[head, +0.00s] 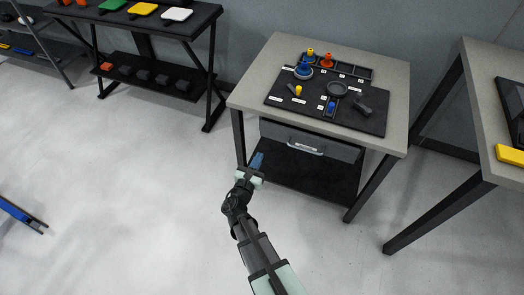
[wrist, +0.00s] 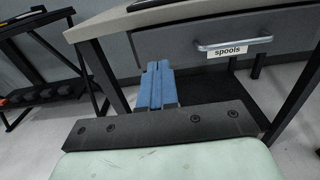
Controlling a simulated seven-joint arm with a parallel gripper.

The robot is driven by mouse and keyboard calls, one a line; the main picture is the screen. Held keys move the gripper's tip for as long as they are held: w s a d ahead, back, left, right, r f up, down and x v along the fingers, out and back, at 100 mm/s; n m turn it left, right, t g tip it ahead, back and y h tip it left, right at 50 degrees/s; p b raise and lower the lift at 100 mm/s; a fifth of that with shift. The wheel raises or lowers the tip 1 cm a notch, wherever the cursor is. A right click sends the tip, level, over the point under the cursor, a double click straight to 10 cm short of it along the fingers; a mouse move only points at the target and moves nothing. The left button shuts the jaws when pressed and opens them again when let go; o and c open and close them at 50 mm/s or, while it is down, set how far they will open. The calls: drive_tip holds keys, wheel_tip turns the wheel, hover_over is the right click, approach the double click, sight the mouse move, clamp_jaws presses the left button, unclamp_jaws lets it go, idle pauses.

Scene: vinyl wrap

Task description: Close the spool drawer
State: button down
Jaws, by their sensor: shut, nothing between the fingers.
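The spool drawer (head: 275,131) is a grey drawer under the light table's top, with a silver bar handle (head: 305,147). In the wrist view the drawer front (wrist: 172,45) carries a label reading "spools" below the handle (wrist: 235,43). How far the drawer stands out is hard to tell. My gripper (head: 257,159) has blue fingers, shut together and empty. It is by the lower left of the drawer front, left of the handle and apart from it. In the wrist view the fingertips (wrist: 158,66) point toward the drawer's left part.
The tabletop (head: 262,72) bears a dark board (head: 352,120) with small coloured parts. A dark lower shelf (head: 300,172) lies under the drawer. Table legs stand on both sides. Another table (head: 482,70) is at right, a dark rack (head: 150,82) at left. Floor in front is clear.

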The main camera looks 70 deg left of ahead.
drive_tip(key=c, duration=1.8)
unclamp_jaws()
drive_tip(key=shift+s+d, duration=0.3)
drive_tip(key=shift+c, duration=0.2)
drive_tip(key=shift+o, duration=0.7)
drive_tip(key=shift+d, duration=0.1)
drive_tip(key=o, duration=0.5)
drive_tip(key=shift+m+t+h, duration=0.5)
drive_tip(key=shift+t+h, duration=0.1)
drive_tip(key=shift+h, duration=0.1)
drive_tip(key=w+d, duration=0.1)
drive_tip(key=w, duration=0.1)
drive_tip(key=w+d, duration=0.1)
drive_tip(key=w, duration=0.1)
drive_tip(key=w+d, duration=0.1)
drive_tip(key=w, duration=0.1)
drive_tip(key=shift+w+r, duration=0.15)
drive_tip(key=shift+w, duration=0.15)
drive_tip(key=w+d+m+g, duration=0.2)
drive_tip(key=w+d+m, duration=0.2)
drive_tip(key=d+m, duration=0.45)
drive_tip(key=w+a+f+m, duration=0.1)
drive_tip(key=w+a+m, duration=0.1)
drive_tip(key=a, duration=0.1)
drive_tip(key=w+a+f+m, duration=0.1)
drive_tip(key=w+a+m, duration=0.2)
drive_tip(key=a, duration=0.1)
drive_tip(key=w+a+f+m+g, duration=0.1)
drive_tip(key=w+a+m, duration=0.2)
drive_tip(key=shift+a+m, duration=0.25)
